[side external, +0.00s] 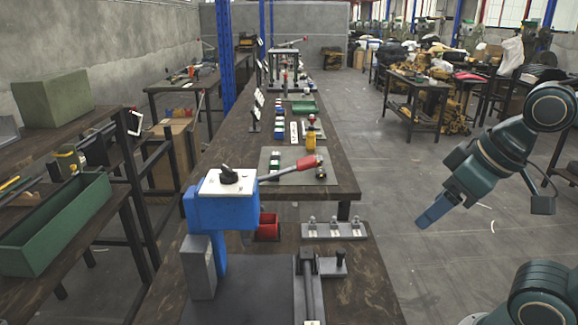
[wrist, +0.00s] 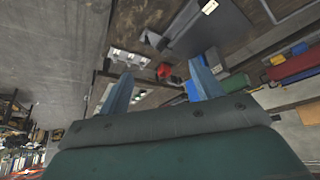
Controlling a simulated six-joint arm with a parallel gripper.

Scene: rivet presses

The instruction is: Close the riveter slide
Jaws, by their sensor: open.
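The riveter (side external: 228,208) is a blue press with a white top plate and a red-handled lever (side external: 308,162), standing on the near bench in the side view. The riveter slide (side external: 308,285) appears to be the dark narrow rail on the base plate (side external: 255,290), with a black upright knob (side external: 341,260) beside it. Whether the slide is open or shut is unclear. My gripper (side external: 432,215) is right of the bench over the floor, apart from the riveter. Its blue fingers show spread and empty in the wrist view (wrist: 160,72).
A grey fixture (side external: 335,230) with several small clamps lies on the bench right of the riveter. A red bin (side external: 268,226) sits behind the press; a red bin also shows in the wrist view (wrist: 164,71). The floor (side external: 390,190) between bench and gripper is clear.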

